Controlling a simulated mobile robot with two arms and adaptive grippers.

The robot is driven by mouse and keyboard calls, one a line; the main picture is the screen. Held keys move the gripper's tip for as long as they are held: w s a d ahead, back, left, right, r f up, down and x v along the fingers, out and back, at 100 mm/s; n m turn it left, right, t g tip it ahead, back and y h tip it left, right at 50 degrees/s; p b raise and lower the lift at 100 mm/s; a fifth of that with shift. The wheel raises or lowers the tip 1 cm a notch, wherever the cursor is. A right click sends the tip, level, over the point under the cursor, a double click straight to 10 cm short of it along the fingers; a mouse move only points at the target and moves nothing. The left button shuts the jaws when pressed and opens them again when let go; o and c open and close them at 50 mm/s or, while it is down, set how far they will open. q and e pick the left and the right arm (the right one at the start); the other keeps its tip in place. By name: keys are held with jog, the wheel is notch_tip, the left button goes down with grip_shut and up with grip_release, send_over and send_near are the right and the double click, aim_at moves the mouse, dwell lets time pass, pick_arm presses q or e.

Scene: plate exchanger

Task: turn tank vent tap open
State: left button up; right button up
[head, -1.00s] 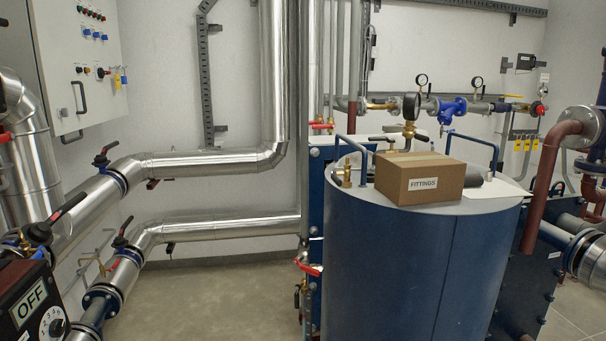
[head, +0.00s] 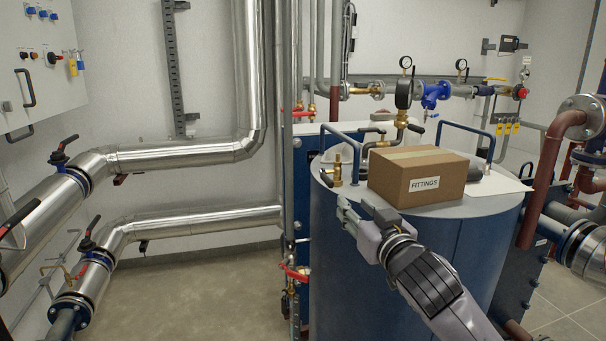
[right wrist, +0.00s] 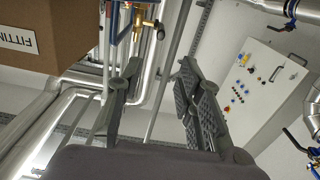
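The tank vent tap (head: 337,172) is a small brass tap standing on the left part of the blue tank's grey top (head: 440,211), left of the cardboard box. It also shows at the top of the right wrist view (right wrist: 143,20), with a dark knob or lever end beside it. My right gripper (head: 343,208) is in front of the tank's upper rim, just below the tap and apart from it. In the right wrist view its two fingers (right wrist: 160,68) stand apart with nothing between them. My left gripper is not in view.
A FITTINGS box (head: 418,176) sits on the tank top, close to the right of the tap. A blue handle (head: 346,138) arches behind the tap. Silver pipes (head: 190,156) run at left, above clear floor.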

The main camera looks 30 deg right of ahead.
aim_at(329, 178)
jog(key=p+x, duration=0.2)
jog(key=x, duration=0.6)
jog(key=p+x, duration=0.2)
jog(key=x, duration=0.6)
jog(key=shift+r, duration=0.25)
jog(key=shift+w, duration=0.55)
jog(key=shift+c, duration=0.2)
jog(key=shift+f, duration=0.1)
grip_shut()
